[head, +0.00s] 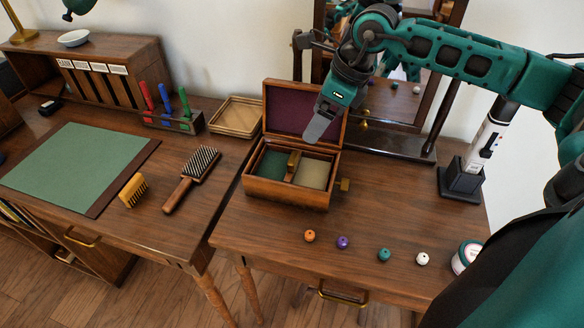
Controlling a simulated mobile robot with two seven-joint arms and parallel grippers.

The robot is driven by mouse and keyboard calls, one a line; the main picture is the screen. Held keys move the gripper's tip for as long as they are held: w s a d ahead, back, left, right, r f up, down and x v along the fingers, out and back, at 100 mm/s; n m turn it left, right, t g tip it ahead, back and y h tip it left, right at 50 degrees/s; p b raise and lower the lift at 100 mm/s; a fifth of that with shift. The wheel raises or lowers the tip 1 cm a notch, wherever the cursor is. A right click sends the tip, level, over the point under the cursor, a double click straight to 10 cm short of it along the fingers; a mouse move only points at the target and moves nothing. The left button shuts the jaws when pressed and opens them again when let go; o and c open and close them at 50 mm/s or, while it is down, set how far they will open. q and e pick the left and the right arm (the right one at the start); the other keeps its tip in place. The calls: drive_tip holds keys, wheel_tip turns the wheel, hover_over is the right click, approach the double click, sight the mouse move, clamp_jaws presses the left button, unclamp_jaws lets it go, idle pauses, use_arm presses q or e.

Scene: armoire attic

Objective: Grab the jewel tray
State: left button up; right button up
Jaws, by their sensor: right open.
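An open wooden jewel box (287,195) stands on the right table, its lid (283,110) raised and lined in dark red. Inside it lies what looks like the jewel tray, with a green section (270,164) and a cream section (312,173). A brown and brass piece stands between the two sections. My right gripper (318,128) is open and points down above the back of the box, in front of the raised lid. Its fingers overlap in this view, and no contact with the tray shows. My left gripper is not in view.
An orange bead (310,236), a purple bead (342,242), a teal bead (384,255) and a white bead (422,259) lie in front. A mirror (390,105) stands behind the box. A hairbrush (193,178) and an empty wooden tray (236,116) lie left.

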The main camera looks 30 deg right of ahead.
hover_over(294, 157)
drive_tip(key=s+d, duration=0.1)
drive_tip(key=s, duration=0.1)
wheel_tip(294, 157, down, 7)
drive_tip(key=shift+x, duration=2.55)
drive_tip(key=shift+d, duration=0.2)
drive_tip(key=c, duration=1.1)
drive_tip(key=shift+c, duration=0.7)
drive_tip(key=shift+r, duration=0.1)
